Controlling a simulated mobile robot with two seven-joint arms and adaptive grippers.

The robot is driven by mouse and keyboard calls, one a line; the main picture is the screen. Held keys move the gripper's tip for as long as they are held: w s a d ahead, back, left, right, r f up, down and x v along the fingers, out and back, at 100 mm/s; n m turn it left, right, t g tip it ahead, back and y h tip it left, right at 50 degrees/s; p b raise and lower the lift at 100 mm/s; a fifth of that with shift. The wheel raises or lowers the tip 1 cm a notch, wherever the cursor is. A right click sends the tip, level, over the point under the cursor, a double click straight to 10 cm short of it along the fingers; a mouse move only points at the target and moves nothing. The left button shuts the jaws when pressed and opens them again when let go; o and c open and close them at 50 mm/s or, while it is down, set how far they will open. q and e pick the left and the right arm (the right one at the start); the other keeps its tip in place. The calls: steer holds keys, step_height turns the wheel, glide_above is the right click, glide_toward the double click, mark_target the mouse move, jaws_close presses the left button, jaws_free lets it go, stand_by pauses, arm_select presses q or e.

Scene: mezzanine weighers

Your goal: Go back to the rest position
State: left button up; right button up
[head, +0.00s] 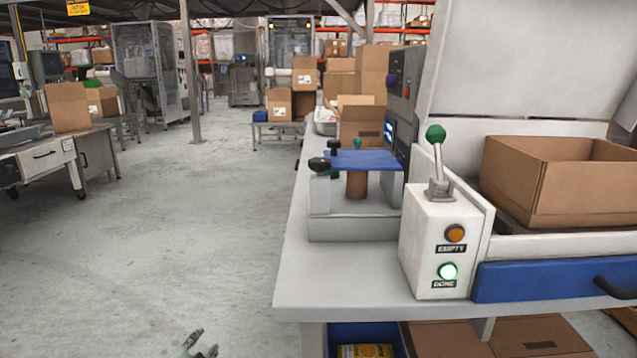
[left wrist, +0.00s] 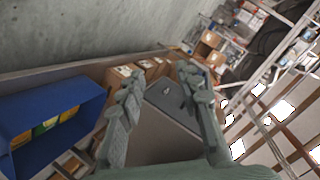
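My left gripper (head: 201,344) shows only as fingertips at the bottom edge of the head view, over the floor and left of the white bench (head: 300,285). In the left wrist view the two fingers of this gripper (left wrist: 161,76) stand apart with nothing between them. It is open and empty. The rest of the left arm is outside the head view. My right gripper is in neither view.
On the bench stand a white control box (head: 434,250) with a green-knobbed lever, a blue-topped device (head: 365,159) and an open carton (head: 560,180). A blue bin (left wrist: 50,115) shows in the left wrist view. The floor (head: 150,240) left of the bench is clear.

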arm_select(q)
steer(key=s+a+f+n+g, duration=0.1)
steer(key=s+f+n+g, duration=0.4)
steer(key=s+f, duration=1.45)
steer(key=s+f+n+g, duration=0.1)
steer(key=s+f+g, duration=0.2)
steer(key=s, duration=0.7)
steer(key=s+f+n+g, duration=0.1)
steer(key=s+f+g, duration=0.2)
steer(key=s, duration=0.8)
steer(key=shift+d+y, duration=0.25)
steer(key=shift+y, duration=0.05)
